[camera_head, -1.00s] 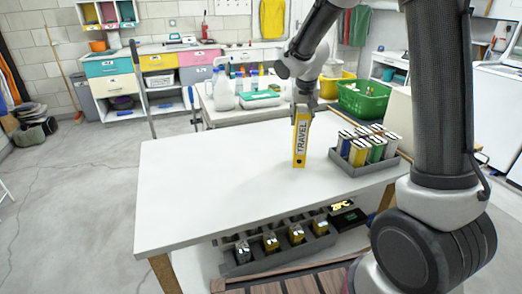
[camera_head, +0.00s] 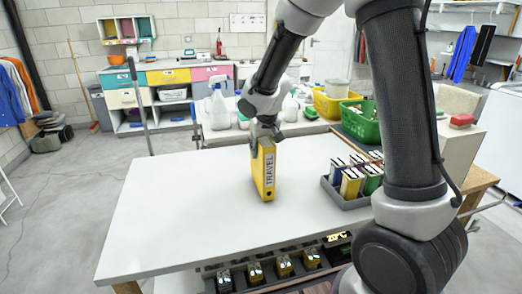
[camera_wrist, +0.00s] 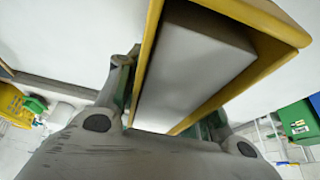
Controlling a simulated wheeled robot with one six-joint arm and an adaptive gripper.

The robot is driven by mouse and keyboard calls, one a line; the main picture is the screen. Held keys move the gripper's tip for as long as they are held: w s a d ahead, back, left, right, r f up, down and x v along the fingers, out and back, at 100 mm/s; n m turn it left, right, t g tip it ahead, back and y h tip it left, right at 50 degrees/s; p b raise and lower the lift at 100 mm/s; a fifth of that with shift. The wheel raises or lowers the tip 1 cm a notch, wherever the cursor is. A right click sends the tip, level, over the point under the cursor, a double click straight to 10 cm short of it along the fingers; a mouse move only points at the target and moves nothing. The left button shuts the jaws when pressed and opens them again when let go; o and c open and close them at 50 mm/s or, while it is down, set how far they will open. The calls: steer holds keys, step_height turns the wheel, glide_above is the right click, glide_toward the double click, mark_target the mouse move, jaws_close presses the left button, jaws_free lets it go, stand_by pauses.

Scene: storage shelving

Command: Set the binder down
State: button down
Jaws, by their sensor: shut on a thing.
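The yellow binder (camera_head: 264,172), with TRAVEL on its spine, stands upright over the white tabletop (camera_head: 170,205), left of the grey tray. Its bottom edge is at or very near the surface; I cannot tell whether it touches. My gripper (camera_head: 264,134) is shut on the binder's top end from above. In the wrist view, the binder (camera_wrist: 152,65) lies between the two fingers (camera_wrist: 165,112), its yellow covers around a pale block of pages.
A grey tray (camera_head: 346,203) holding several upright binders stands to the right. A green basket (camera_head: 358,128) and a yellow bin (camera_head: 325,106) are behind it. The left and front tabletop is clear. Several items sit on a shelf below.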

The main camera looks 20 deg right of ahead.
steer(key=shift+f, duration=0.45)
steer(key=c, duration=0.9)
jaws_free()
